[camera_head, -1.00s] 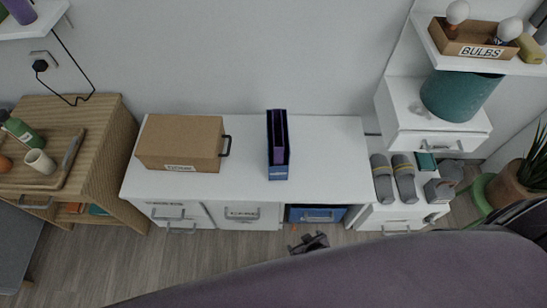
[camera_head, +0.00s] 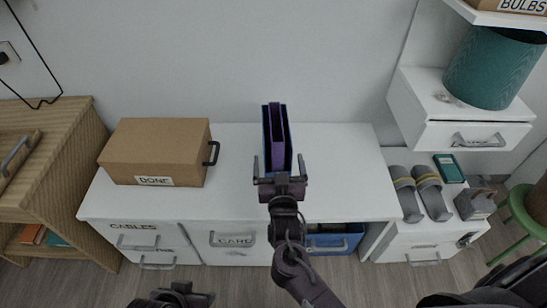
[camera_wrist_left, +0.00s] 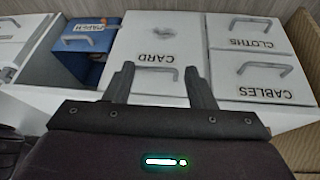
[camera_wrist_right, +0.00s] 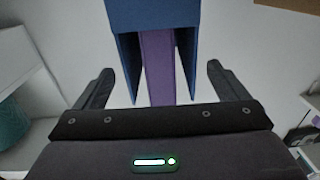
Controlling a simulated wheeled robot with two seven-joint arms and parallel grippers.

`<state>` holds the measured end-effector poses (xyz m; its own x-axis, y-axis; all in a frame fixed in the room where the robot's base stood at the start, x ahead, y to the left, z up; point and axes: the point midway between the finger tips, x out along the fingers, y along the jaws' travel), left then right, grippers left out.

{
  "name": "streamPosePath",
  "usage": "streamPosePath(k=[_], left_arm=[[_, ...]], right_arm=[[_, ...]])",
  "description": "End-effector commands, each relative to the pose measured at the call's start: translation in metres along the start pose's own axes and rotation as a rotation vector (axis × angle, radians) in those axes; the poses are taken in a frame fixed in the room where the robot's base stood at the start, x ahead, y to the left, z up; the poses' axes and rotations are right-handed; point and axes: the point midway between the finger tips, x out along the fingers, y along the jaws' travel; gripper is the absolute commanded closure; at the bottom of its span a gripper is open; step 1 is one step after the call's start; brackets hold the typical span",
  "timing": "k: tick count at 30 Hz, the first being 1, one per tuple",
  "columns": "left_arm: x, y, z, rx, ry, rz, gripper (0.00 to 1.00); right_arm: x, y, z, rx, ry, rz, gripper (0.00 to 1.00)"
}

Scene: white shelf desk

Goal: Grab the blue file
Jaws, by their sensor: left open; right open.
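The blue file (camera_head: 287,148) stands upright on the white desk top (camera_head: 345,170), with a purple file (camera_head: 277,138) inside it. In the right wrist view the blue file (camera_wrist_right: 150,15) hangs into the top middle, with the purple part (camera_wrist_right: 159,65) between its sides. My right gripper (camera_head: 279,168) is open at the near end of the file, its fingers on either side; contact cannot be told. In the right wrist view the open fingers (camera_wrist_right: 159,82) are empty. My left gripper (camera_wrist_left: 168,80) is open and empty, facing the drawer fronts; its arm shows low in the head view.
A brown DONE box (camera_head: 160,152) stands left on the desk. Drawers (camera_head: 232,240) and a blue paper bin (camera_head: 335,240) sit below. Desk right of the file is clear.

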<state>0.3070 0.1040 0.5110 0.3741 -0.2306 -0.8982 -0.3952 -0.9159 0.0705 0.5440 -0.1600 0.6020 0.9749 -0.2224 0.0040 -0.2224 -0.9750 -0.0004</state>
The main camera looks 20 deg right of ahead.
Motion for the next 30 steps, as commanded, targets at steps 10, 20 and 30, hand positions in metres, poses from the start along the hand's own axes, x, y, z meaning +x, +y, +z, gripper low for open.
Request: streamPosePath(k=[10,20,30], left_arm=[[0.008,0.011,-0.007,0.017,0.079,0.023,0.50],[0.007,0.016,-0.012,0.024,0.118,0.034,0.50],[0.007,0.016,-0.012,0.023,0.117,0.034,0.50]], right_arm=[[0.047,0.000,0.001,-0.001,0.001,-0.001,0.06],[0.068,-0.001,0.000,0.000,-0.004,-0.001,0.06],[0.067,0.000,0.000,-0.001,-0.004,-0.001,0.38]])
